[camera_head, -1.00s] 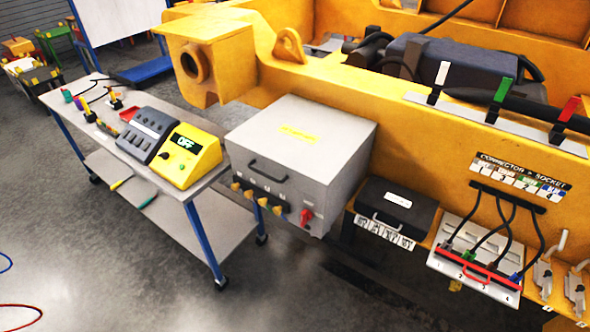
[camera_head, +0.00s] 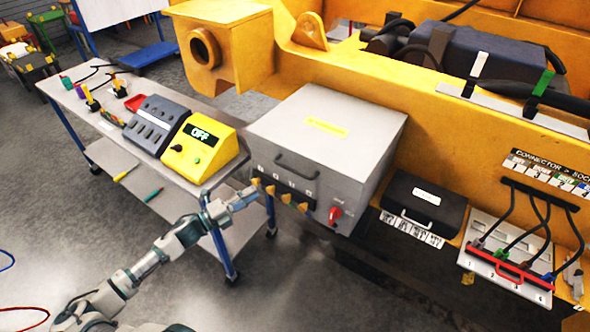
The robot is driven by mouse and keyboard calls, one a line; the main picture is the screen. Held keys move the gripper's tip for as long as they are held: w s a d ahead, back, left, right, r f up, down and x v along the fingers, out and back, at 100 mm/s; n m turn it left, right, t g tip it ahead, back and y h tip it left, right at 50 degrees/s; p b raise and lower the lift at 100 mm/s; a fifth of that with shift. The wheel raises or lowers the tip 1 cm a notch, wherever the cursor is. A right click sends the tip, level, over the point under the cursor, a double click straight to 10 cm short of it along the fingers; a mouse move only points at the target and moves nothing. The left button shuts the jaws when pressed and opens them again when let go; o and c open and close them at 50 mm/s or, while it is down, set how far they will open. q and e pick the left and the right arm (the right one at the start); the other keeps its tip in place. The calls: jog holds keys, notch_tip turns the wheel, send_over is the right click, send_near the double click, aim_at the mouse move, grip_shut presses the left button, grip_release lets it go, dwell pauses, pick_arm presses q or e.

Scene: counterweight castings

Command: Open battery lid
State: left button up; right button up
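A large grey box (camera_head: 322,134) with a closed top and a yellow label stands against the yellow machine. Its front has a dark handle (camera_head: 296,166), a row of yellow knobs (camera_head: 286,195) and a red switch (camera_head: 335,214). A smaller black case (camera_head: 424,198) with a white label and a handle sits to its right, closed. I cannot tell from the labels which one has the battery lid. My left gripper (camera_head: 246,196) is at the lower left front of the grey box, close to the leftmost knob. Its fingers are too small to read, and contact is unclear. My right gripper is out of view.
A wheeled bench (camera_head: 75,88) on the left carries a yellow device (camera_head: 203,147) reading OFF, a dark unit (camera_head: 156,124) and small tools. A panel (camera_head: 505,260) with black cables and a red bar is at right. Open floor lies in front.

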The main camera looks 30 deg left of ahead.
pick_arm(q)
send_near(293, 170)
jog(key=w, duration=0.3)
jog(key=x, duration=0.7)
jog(key=shift+d+p, duration=0.3)
jog(key=shift+d, duration=0.1)
jog(key=shift+d+f, duration=0.1)
grip_shut()
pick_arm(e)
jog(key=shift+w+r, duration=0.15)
